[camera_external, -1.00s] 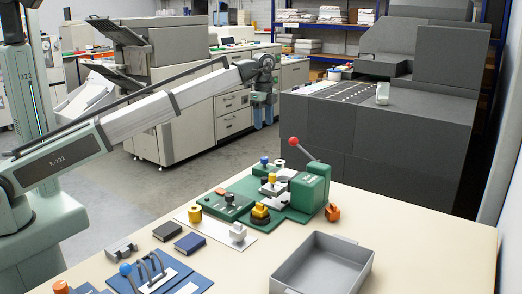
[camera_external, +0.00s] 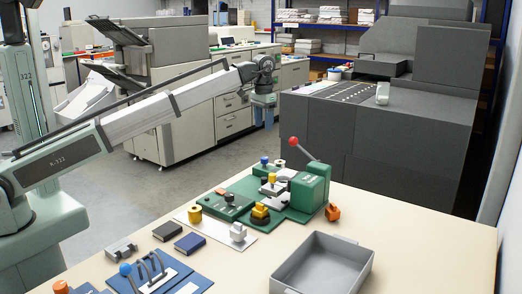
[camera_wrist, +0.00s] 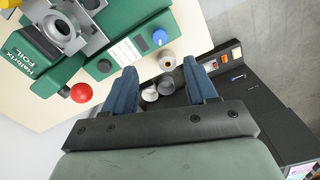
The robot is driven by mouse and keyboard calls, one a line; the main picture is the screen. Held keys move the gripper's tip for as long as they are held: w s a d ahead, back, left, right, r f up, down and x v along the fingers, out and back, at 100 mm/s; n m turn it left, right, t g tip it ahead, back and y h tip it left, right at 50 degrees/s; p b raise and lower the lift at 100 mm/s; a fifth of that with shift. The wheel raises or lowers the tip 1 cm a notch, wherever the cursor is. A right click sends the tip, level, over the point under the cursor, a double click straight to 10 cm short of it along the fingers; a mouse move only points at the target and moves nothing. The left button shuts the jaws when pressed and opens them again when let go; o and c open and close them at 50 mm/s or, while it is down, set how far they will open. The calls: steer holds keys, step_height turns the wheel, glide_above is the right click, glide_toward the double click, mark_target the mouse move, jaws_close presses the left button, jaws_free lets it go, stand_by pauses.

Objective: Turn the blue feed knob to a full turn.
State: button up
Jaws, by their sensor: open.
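The blue feed knob (camera_external: 264,160) stands at the back of the green foil press (camera_external: 311,188) on the cream table. In the wrist view the knob (camera_wrist: 160,38) is round with a white mark and sits at the end of a green part of the press. My gripper (camera_external: 264,118) is in the air above and beyond the table's back edge, well apart from the knob. In the wrist view its blue fingers (camera_wrist: 161,68) are spread with nothing held, and the knob shows beyond their tips.
A red ball lever (camera_external: 294,142) rises from the press. A grey tray (camera_external: 323,262), an orange knob (camera_external: 333,212), a yellow spool (camera_external: 195,214) and a blue board (camera_external: 160,275) with wire loops share the table. The table's right side is clear.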

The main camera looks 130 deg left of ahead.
mark_target(264, 158)
step_height(264, 158, down, 13)
steer(key=shift+w+f, duration=0.1)
stand_by(0.5)
steer(key=shift+c, duration=0.5)
steer(key=c, duration=1)
steer(key=shift+o, duration=0.2)
steer(key=shift+m, duration=0.3)
steer(key=m, duration=1)
steer(key=shift+m, duration=0.3)
